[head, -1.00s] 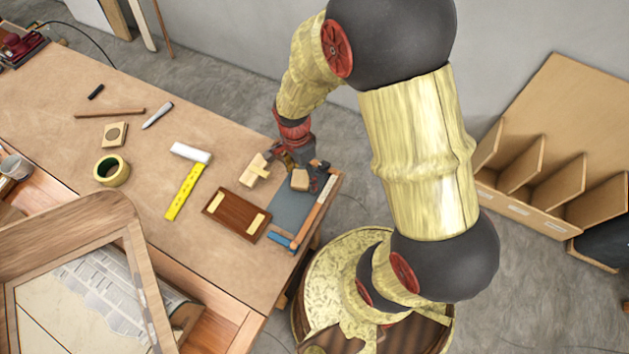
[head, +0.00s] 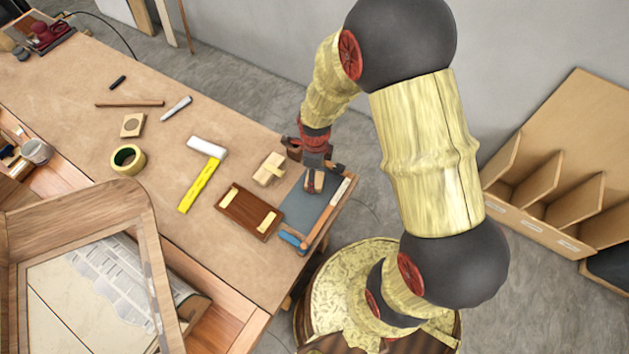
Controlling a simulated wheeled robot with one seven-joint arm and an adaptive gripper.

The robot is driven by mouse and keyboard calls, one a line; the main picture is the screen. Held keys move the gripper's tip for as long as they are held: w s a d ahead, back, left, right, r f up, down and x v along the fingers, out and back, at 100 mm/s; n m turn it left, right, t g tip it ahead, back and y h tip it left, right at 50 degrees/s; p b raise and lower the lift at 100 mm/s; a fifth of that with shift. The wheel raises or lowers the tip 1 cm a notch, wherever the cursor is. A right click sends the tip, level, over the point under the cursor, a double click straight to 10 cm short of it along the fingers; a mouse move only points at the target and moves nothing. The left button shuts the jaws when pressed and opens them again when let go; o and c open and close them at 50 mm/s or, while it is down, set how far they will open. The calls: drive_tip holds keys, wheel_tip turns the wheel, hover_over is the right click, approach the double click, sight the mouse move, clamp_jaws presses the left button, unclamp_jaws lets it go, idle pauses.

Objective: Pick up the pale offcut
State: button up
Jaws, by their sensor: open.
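A small pale wooden block (head: 319,183), which looks like the pale offcut, lies on the grey mat (head: 297,209) at the table's right end. My gripper (head: 315,178) points down at it, with the dark fingers right at the block and covering part of it. The jaws are open. I cannot tell whether the fingers touch the block. Another pale wooden piece with a raised crosspiece (head: 269,168) lies just left of the mat, clear of my gripper.
A brown board with two pale strips (head: 249,211) lies left of the mat. A yellow square (head: 202,182) and a tape roll (head: 128,159) lie further left. Dark items stand close behind my gripper.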

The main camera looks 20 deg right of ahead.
wheel_tip(320, 180, down, 3)
drive_tip(key=shift+w+a+f, duration=0.1)
drive_tip(key=c, duration=0.3)
drive_tip(key=c, duration=1)
